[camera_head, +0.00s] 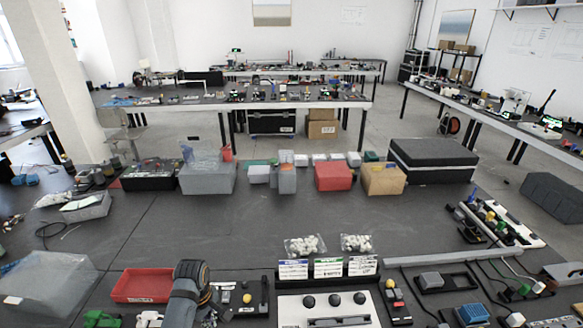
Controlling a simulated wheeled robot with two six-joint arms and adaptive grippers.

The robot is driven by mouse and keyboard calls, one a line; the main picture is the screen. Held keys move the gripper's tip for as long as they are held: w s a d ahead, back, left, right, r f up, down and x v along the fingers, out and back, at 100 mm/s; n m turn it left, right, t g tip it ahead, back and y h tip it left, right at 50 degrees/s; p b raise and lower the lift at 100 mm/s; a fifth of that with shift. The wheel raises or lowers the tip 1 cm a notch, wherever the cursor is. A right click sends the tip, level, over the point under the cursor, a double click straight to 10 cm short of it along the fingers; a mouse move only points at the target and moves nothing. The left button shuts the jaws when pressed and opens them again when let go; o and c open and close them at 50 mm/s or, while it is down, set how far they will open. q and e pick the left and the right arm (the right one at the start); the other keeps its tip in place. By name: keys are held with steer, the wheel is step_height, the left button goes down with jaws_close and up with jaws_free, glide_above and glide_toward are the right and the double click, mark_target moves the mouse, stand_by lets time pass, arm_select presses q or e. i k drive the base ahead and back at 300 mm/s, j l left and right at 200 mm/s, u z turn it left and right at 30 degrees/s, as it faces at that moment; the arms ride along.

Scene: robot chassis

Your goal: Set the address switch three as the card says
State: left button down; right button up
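A white panel (290,310) with three black round knobs stands at the front centre. The knobs are the left one (308,301), the middle one (335,299) and the right one (359,298). Behind it stand three white cards with coloured top strips: the left card (293,269), the middle card (328,267) and the right card (363,265). Their print is too small to read, and so are the knob positions. A dark arm link of mine shows left of the panel, but neither gripper can be made out.
A red tray (142,299) lies left of my arm link. Two bags of white balls (304,246) lie behind the cards. A grey bar (450,257) and cabled devices crowd the right. Boxes, including a red box (334,176), line the table's back. The table's middle is clear.

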mark_target(226, 295)
steer(key=k, duration=1)
